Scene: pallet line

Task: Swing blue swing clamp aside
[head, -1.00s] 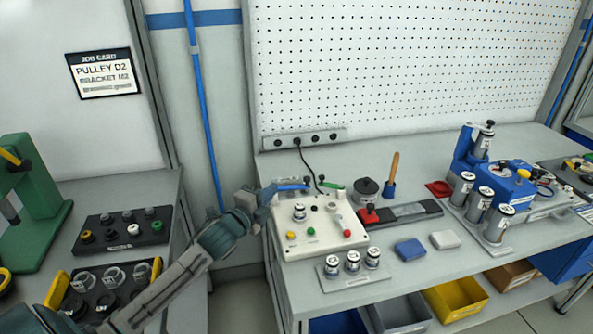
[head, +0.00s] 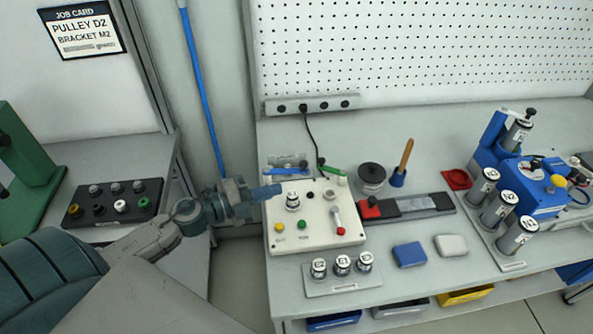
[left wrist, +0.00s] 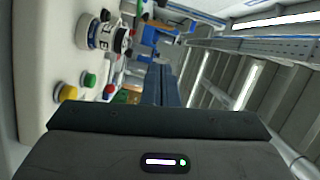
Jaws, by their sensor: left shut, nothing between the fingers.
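The blue swing clamp (head: 287,174) is a blue lever at the back left edge of the white fixture box (head: 312,245). A green clamp (head: 333,171) sits at the box's back right. My left gripper (head: 268,192) is at the box's left edge, just in front of the blue clamp, its blue-grey fingers shut and empty. I cannot tell whether they touch the clamp. In the left wrist view the shut fingers (left wrist: 160,85) point away beside the box (left wrist: 40,70); the blue clamp is not clearly seen there. My right gripper is not in view.
A labelled cylinder (head: 293,201) stands on the box, with a yellow button (head: 278,228), a green button (head: 303,225) and a red-tipped lever (head: 338,222). A rack of several cylinders (head: 342,284) is in front. A black cable (head: 310,140) runs behind. A blue machine (head: 535,190) stands right.

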